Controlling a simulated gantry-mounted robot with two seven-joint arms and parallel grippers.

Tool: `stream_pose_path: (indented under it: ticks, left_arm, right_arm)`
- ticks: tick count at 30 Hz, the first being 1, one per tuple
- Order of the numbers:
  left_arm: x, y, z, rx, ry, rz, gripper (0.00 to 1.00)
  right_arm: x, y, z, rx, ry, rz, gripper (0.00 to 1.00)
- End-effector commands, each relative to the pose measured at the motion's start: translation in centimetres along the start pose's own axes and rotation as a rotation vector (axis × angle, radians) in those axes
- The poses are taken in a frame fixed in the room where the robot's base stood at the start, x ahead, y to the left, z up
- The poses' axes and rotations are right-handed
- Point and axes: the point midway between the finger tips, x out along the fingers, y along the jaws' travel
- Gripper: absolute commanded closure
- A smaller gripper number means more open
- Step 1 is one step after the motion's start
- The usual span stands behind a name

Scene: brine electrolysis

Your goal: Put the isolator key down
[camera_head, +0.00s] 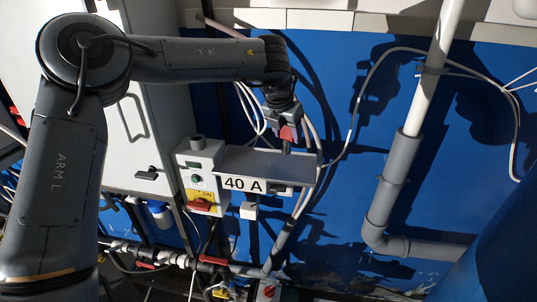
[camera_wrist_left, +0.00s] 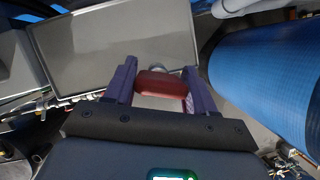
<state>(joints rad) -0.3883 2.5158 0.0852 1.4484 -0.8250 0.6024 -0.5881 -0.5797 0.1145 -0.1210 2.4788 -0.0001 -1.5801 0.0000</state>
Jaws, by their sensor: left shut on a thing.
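My left gripper (camera_head: 287,124) is shut on the isolator key (camera_head: 289,134), which has a red head. A short dark shank seems to point down below it. In the left wrist view the red key (camera_wrist_left: 160,88) sits between the two fingers of the gripper (camera_wrist_left: 160,85). The key is over or just by the back right part of a grey shelf (camera_head: 252,163). I cannot tell whether it touches the shelf. The shelf (camera_wrist_left: 110,50) also fills the upper left of the wrist view. My right gripper is not in view.
A control box (camera_head: 197,160) with a red switch handle (camera_head: 201,205) stands left of the shelf. A "40 A" label (camera_head: 243,184) is on the shelf's front. Grey cables hang around its right end. A grey pipe (camera_head: 390,185) runs down the blue wall to the right.

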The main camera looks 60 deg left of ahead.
Motion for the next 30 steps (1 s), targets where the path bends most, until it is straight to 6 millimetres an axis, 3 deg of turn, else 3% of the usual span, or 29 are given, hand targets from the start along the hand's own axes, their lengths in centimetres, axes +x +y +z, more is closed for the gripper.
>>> stream_pose_path:
  ticks: [6, 12, 23, 30]
  left_arm:
    - [2.8, 4.5, 0.2, -0.006, 0.003, 0.000, 0.82]
    - [4.9, 7.5, 0.3, -0.003, 0.001, 0.000, 0.82]
    - [6.5, 8.9, 0.0, 0.000, 0.001, 0.000, 0.82]
    - [9.1, 8.9, -1.1, -0.001, 0.004, 0.000, 0.82]
  right_arm:
    - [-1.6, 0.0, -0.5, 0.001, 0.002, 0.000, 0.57]
    - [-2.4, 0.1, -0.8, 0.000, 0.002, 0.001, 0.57]
    - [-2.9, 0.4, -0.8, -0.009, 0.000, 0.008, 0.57]
    - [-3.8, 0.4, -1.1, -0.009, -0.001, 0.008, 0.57]
